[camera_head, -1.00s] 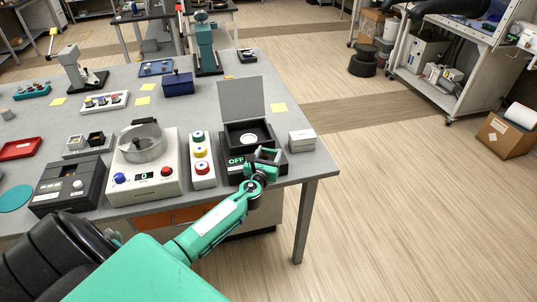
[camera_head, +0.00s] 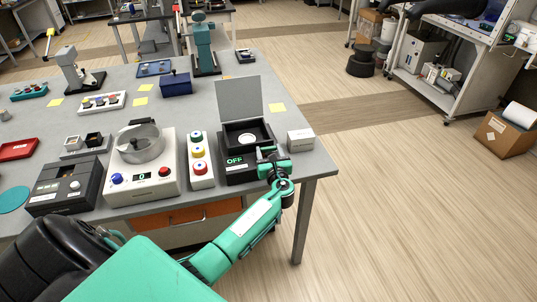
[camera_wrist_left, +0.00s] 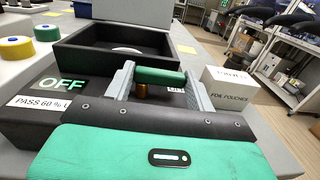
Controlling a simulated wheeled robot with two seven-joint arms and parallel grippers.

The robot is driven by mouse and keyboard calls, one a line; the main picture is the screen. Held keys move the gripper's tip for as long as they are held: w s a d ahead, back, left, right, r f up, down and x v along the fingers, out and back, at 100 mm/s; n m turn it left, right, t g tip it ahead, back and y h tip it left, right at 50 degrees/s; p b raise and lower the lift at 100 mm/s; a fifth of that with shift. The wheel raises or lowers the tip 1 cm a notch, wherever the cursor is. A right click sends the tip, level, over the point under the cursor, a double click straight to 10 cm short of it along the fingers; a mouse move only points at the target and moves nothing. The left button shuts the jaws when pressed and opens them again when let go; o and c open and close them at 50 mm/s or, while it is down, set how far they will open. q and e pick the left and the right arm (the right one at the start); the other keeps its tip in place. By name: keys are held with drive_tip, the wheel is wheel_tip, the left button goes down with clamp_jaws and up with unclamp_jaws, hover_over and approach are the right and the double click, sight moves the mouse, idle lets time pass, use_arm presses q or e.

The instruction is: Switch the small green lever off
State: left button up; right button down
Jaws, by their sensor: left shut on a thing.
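The small green lever (camera_wrist_left: 160,76) is a short green bar above a brass-coloured post, on the front top of a black device (camera_wrist_left: 75,98). My left gripper (camera_head: 273,160) is at the front right of this device. In the left wrist view its two grey fingers (camera_wrist_left: 160,84) stand on either side of the lever and are shut on it. The device also shows in the head view (camera_head: 238,176), with its grey lid (camera_head: 240,100) raised. Its lit green display (camera_wrist_left: 63,84) reads OFF. My right gripper is in neither view.
A white carton (camera_head: 300,140) stands close to the right of the device, near the table's edge. A white box with several coloured buttons (camera_head: 200,167) is on the left. Beyond it is a white machine (camera_head: 160,184) with a clear round bowl.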

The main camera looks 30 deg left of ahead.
use_arm(q)
drive_tip(key=shift+w+n+g+y, duration=0.1)
drive_tip(key=shift+n+g+y, duration=0.3)
drive_tip(key=shift+g, duration=0.1)
drive_tip(key=o, duration=1)
drive_tip(key=shift+b+v, duration=1.85)
drive_tip(key=shift+v, duration=5.1)
drive_tip(key=shift+w, duration=0.1)
